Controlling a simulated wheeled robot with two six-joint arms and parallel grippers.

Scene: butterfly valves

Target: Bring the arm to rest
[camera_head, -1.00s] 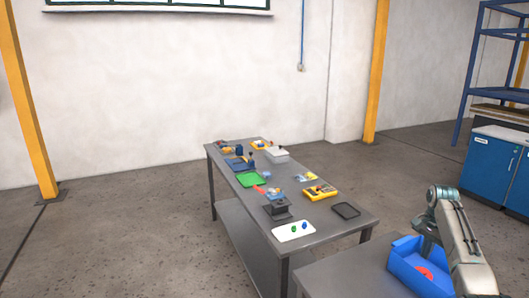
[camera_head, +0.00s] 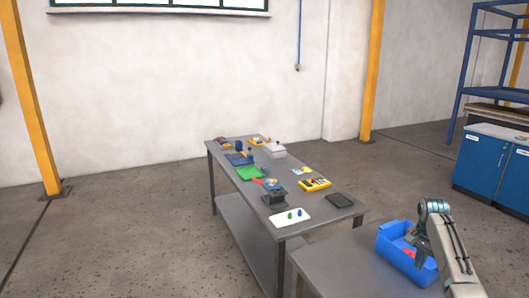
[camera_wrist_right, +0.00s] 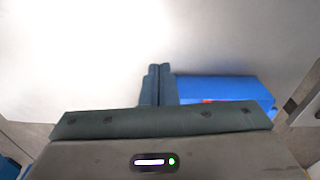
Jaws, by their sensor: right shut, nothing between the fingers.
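My right arm (camera_head: 450,245) comes in from the bottom right of the head view, bent with its upper joint (camera_head: 433,207) raised beside a blue bin. My right gripper shows in the wrist view (camera_wrist_right: 158,82) with its two dark fingers together, shut and empty. In the head view it is mostly hidden by the arm and the bin. The blue bin (camera_head: 392,256) stands on a grey table and holds something red (camera_head: 409,252). In the wrist view the bin (camera_wrist_right: 225,88) lies right of the fingertips. My left arm is not in view.
The near grey table (camera_head: 335,275) has bare room left of the bin. Blue cabinets (camera_head: 485,165) stand at right.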

